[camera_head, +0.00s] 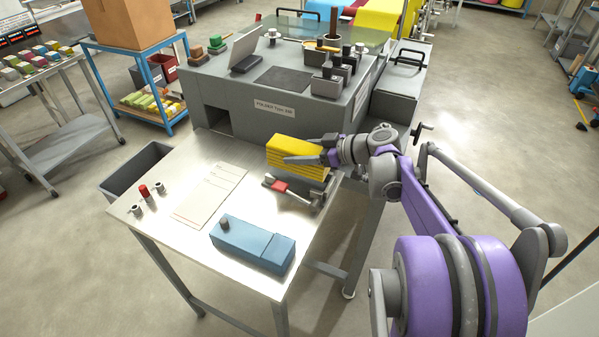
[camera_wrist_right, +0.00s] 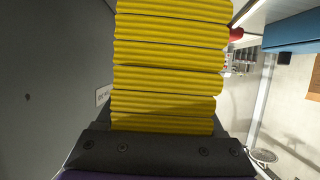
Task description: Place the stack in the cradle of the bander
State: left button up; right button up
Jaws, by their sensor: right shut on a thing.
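A yellow stack (camera_head: 290,144) of several folded cloth pieces is between the fingers of my right gripper (camera_head: 305,151), over the right back part of the steel table. In the right wrist view the stack (camera_wrist_right: 168,75) fills the middle, its layers lying against the dark gripper. A small grey device with a red part (camera_head: 280,186) and rods sits just below and in front of the stack; it may be the bander with its cradle. The stack and gripper partly hide it, so I cannot tell whether they touch. My left gripper is not in view.
A blue box with a dark knob (camera_head: 252,243) lies on the table front. A paper sheet (camera_head: 209,196) and small red and grey pieces (camera_head: 144,191) lie left. A large grey machine (camera_head: 262,100) stands directly behind. A dark bin (camera_head: 136,170) is beside the table.

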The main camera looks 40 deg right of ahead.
aim_at(300, 167)
jog(key=shift+f+b, duration=0.3)
jog(key=shift+f, duration=2.4)
jog(key=o, duration=1.4)
jog(key=shift+c, duration=0.2)
jog(key=shift+s+r, duration=0.1)
jog(key=v, duration=1.1)
jog(key=shift+s+d, duration=0.3)
jog(key=shift+r, duration=0.1)
